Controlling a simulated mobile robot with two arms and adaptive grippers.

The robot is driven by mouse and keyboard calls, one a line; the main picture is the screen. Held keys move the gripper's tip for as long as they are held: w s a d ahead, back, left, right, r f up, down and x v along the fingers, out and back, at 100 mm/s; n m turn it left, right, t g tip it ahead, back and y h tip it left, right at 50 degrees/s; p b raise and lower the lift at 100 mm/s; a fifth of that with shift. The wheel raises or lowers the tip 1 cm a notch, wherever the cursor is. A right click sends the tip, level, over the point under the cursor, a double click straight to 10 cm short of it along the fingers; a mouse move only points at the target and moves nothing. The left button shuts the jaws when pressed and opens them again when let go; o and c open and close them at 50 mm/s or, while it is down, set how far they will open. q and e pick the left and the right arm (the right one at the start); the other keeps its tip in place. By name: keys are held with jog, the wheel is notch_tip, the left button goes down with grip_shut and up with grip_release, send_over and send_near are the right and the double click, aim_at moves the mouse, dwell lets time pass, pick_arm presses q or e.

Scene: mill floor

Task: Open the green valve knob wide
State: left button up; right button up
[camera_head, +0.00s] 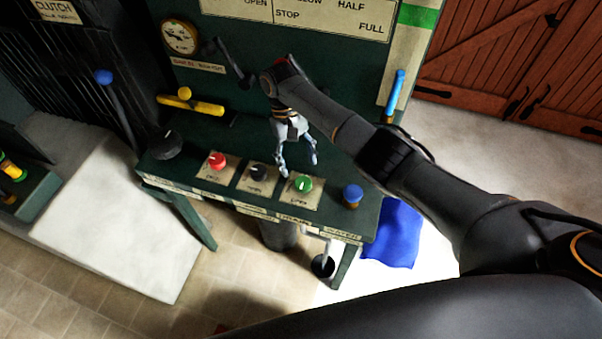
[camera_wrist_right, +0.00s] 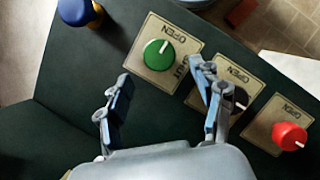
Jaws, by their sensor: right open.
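The green valve knob (camera_head: 303,184) sits on a cream label plate on the dark green bench, between a black knob and a blue knob. In the right wrist view the green knob (camera_wrist_right: 158,55) shows a white pointer line, ahead of the fingers and between their lines. My right gripper (camera_head: 298,172) is open and empty, its fingers pointing down just behind the green knob and apart from it. In the wrist view the right gripper (camera_wrist_right: 160,98) has its two fingers spread. My left gripper is not in view.
A black knob (camera_head: 258,171), red knob (camera_head: 217,160) and blue knob (camera_head: 352,194) stand along the same bench (camera_head: 240,146). A yellow handle (camera_head: 190,102) and a blue lever (camera_head: 397,88) are behind. A large white block (camera_head: 110,222) lies left.

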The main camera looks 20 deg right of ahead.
jog(key=v, duration=0.6)
jog(key=shift+r, duration=0.3)
jog(key=shift+w, duration=0.15)
